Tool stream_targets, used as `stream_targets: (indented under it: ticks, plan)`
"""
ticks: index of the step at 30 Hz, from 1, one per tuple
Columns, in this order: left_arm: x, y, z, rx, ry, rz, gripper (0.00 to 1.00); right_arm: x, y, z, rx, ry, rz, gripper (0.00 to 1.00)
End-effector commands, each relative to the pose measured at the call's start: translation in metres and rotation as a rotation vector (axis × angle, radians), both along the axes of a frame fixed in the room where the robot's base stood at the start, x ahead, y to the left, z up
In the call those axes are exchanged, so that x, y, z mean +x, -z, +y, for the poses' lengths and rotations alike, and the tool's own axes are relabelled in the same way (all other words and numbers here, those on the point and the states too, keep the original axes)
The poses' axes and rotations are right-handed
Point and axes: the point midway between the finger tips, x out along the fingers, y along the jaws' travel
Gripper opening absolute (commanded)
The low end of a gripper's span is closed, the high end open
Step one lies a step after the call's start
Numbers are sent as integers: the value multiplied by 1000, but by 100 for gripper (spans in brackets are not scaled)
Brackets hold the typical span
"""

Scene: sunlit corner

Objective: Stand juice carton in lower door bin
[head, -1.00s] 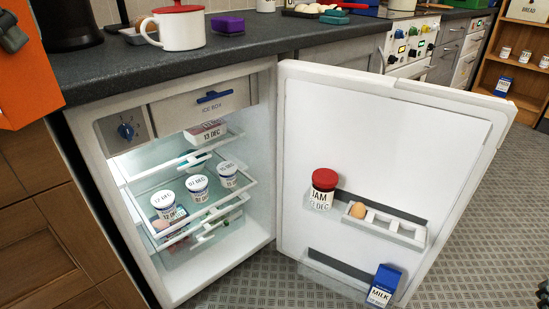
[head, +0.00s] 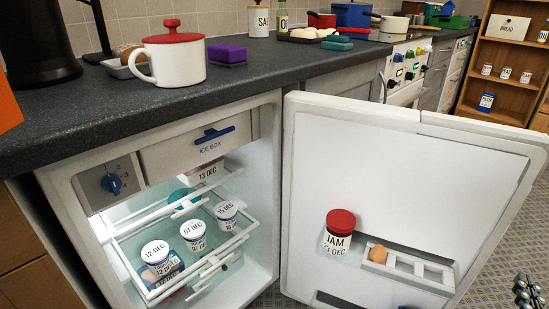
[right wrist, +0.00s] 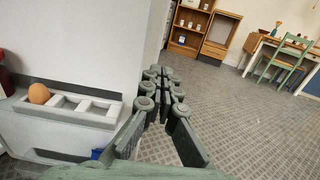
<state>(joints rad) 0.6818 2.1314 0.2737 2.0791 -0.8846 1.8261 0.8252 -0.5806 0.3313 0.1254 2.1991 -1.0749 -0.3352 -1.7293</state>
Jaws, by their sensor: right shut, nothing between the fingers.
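I cannot identify a juice carton in either view. The fridge door (head: 400,170) stands open. The lower door bin (head: 335,301) shows only as a strip at the bottom edge of the head view. A bit of a blue carton (head: 408,307) shows there, and a blue patch appears in the right wrist view (right wrist: 97,153), mostly hidden by my gripper. My right gripper (head: 526,290) is at the lower right, to the right of the door. In the right wrist view its fingers (right wrist: 160,72) are shut and empty. My left gripper is not in view.
A jam jar (head: 339,231) and an egg (head: 377,254) in a rack (head: 410,266) sit higher on the door. Dated tubs (head: 193,236) stand on the fridge shelf. The floor (right wrist: 235,110) beyond my gripper is clear.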

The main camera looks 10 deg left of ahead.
Motion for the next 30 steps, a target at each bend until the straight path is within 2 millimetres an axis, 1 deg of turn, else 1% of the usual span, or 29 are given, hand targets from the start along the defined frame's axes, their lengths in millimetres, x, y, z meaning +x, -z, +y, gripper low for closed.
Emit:
stream_targets:
  ticks: [2, 12, 18, 24, 30]
  plan:
    - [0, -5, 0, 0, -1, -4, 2, 14, -4, -4, -4, 0, -3, 0]
    - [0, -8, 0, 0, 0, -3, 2, 79, -2, -20, -1, 2, -3, 0]
    - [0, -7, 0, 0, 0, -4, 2, 108, -2, -26, 0, 1, -2, 0]
    - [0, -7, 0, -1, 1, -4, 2, 121, -1, -29, 0, 0, 0, 0]
    - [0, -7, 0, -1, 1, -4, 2, 122, -1, -29, 0, 0, 1, 0]
